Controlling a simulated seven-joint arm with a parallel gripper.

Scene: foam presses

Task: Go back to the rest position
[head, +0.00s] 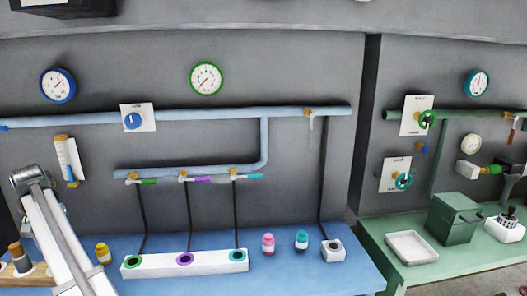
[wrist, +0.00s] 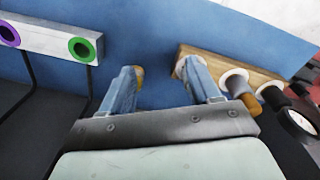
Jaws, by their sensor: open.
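My gripper (wrist: 160,78) shows in the wrist view with its two blue-grey fingers spread apart. Nothing is held between them; bare blue bench (wrist: 160,105) shows in the gap. A yellow-capped bottle (wrist: 139,78) shows just beside the left fingertip and is partly hidden by it. The right finger overlaps a wooden rack (wrist: 210,64); I cannot tell whether they touch. In the head view my pale arm crosses the lower left, and my gripper cannot be made out there.
The rack holds a brown-topped bottle (wrist: 246,97). A white block with coloured rings (head: 215,262) stands mid-bench. A pink bottle (head: 268,244), a teal bottle (head: 301,241) and a small white block (head: 334,251) stand to its right. Pipes (head: 200,168) run along the wall.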

